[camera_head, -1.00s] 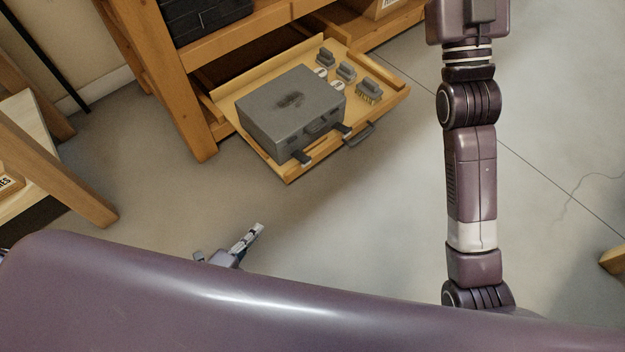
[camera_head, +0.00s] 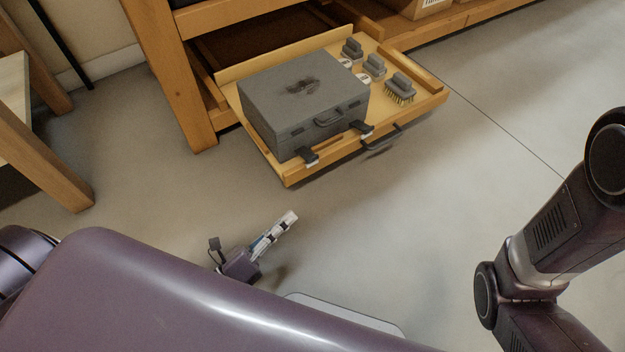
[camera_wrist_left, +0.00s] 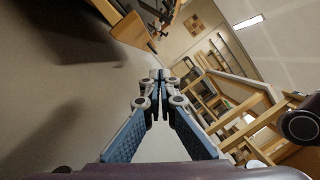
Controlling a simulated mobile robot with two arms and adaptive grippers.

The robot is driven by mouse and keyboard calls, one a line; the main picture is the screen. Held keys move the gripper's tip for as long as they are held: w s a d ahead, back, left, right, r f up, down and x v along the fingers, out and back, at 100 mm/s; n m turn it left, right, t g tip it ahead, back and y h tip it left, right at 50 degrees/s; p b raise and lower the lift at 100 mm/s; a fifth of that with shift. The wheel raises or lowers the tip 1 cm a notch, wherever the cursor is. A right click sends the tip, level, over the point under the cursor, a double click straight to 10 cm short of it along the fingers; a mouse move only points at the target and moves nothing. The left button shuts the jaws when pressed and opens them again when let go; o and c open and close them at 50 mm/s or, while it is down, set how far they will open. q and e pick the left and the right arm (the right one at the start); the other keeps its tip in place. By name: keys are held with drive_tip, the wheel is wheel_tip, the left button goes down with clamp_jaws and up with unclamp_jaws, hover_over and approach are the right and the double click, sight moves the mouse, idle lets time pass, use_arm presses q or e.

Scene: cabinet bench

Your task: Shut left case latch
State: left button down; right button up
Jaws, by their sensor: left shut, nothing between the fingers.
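The grey case (camera_head: 302,98) sits with its lid down on a pulled-out wooden drawer tray (camera_head: 292,176). Its left latch (camera_head: 309,158) sticks out from the front face, low at the left. The right latch (camera_head: 361,128) sticks out in the same way farther right, with the handle (camera_head: 328,118) between them. My left gripper (camera_head: 291,215) is in front of and below the tray, apart from the case, pointing up and right. In the left wrist view its fingertips (camera_wrist_left: 160,78) are together and empty. My right gripper is out of view; only its arm shows at the right.
Several brushes (camera_head: 400,88) stand on the tray right of the case. The tray's handle (camera_head: 382,138) juts out at the front. A wooden cabinet post (camera_head: 178,80) stands left of the tray, and a table leg (camera_head: 60,180) farther left. The floor in front is clear.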

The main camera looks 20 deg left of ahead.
sight(307, 157)
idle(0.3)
use_arm(q)
drive_tip(key=w+d+r+b, duration=0.1)
drive_tip(key=w+r+b, duration=0.2)
drive_tip(key=w+b, duration=0.4)
drive_tip(key=w, duration=0.4)
drive_tip(key=shift+d+r+b, duration=0.4)
drive_tip(key=shift+s, duration=0.1)
